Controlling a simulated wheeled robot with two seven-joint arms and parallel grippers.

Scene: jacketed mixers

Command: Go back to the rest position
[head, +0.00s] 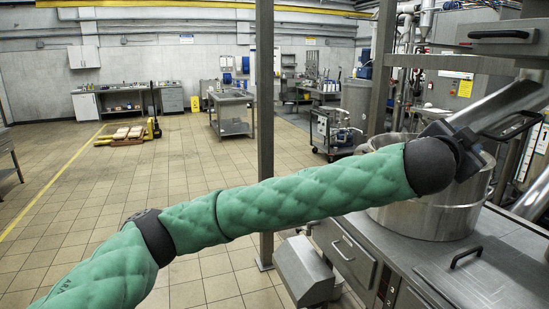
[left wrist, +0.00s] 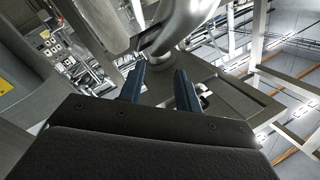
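My left arm, in a green padded sleeve, crosses the head view from the lower left to the right. Its dark wrist end is in front of a round steel mixer vessel (head: 435,215). My left gripper (left wrist: 158,75) shows two dark blue fingers in the left wrist view, spread apart with an empty gap between them. A curved steel part (left wrist: 185,25) lies beyond the fingers; whether they touch it is unclear. In the head view a tilted grey metal piece (head: 505,105) with a black handle is beside the wrist. My right gripper is in neither view.
A steel counter (head: 485,275) with black handles adjoins the vessel at lower right. A grey vertical post (head: 265,90) stands behind my arm. Open tiled floor (head: 75,190) lies to the left. A pallet truck (head: 130,132) and a steel table (head: 232,100) are farther back.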

